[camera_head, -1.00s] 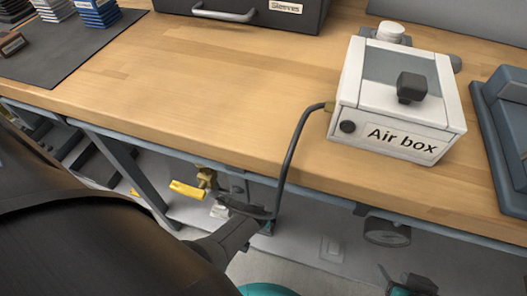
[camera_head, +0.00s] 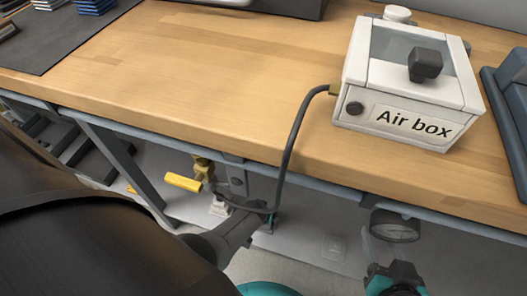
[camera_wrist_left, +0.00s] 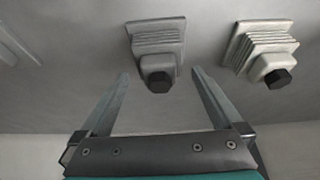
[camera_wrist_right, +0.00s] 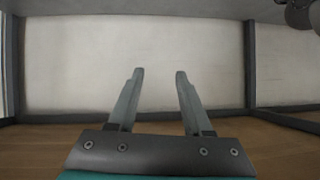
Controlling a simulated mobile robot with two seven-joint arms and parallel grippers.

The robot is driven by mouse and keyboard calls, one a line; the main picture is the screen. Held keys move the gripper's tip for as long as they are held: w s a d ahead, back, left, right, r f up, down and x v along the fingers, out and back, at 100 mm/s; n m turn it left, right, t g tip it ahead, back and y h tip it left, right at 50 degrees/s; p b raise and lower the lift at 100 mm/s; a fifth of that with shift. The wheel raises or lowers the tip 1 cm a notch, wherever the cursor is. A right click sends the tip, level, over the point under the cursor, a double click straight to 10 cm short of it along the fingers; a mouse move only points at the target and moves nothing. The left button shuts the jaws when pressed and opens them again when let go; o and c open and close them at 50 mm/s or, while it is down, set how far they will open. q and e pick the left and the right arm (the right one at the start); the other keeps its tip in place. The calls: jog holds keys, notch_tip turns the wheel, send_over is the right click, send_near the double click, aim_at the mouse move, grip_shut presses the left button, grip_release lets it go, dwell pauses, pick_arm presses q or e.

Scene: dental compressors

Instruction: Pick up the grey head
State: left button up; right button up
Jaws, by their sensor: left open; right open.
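A grey finned head (camera_wrist_left: 157,45) with a black knob shows at the top middle of the left wrist view. A second finned head (camera_wrist_left: 268,50), paler and slightly beige, with a black knob, is to its right. My left gripper (camera_wrist_left: 159,76) is open, with the grey head lying ahead between its fingers in the picture; contact cannot be told. My right gripper (camera_wrist_right: 160,73) is open and empty, facing a pale panel.
A white air box (camera_head: 405,90) stands on the wooden bench (camera_head: 200,75), its dark hose (camera_head: 290,150) hanging over the front edge. Below are a yellow-handled valve (camera_head: 183,182) and a gauge (camera_head: 395,225). The bench middle is clear.

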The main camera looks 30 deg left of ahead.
pick_arm(q)
jog(key=shift+w+f+b, duration=0.2)
jog(key=shift+f+b, duration=0.2)
jog(key=shift+f, duration=0.05)
jog(key=shift+w+f+b, duration=0.15)
jog(key=shift+f+b, duration=0.25)
jog(key=shift+w+a+f+b, duration=0.1)
jog(key=shift+w+f+b, duration=0.05)
jog(key=shift+f+b, duration=0.2)
jog(key=shift+f, duration=0.15)
pick_arm(e)
jog(key=shift+s+a+r+m+t+y, duration=0.25)
jog(key=shift+a+r+t+y, duration=0.45)
jog(key=shift+t, duration=0.6)
jog(key=shift+s+a+r+m+t+y, duration=0.2)
jog(key=shift+a+r+t+y, duration=0.2)
jog(key=shift+a+r+t, duration=0.55)
jog(key=shift+f+t, duration=0.2)
jog(key=shift+t, duration=0.15)
pick_arm(q)
grip_shut()
jog(key=shift+w, duration=0.15)
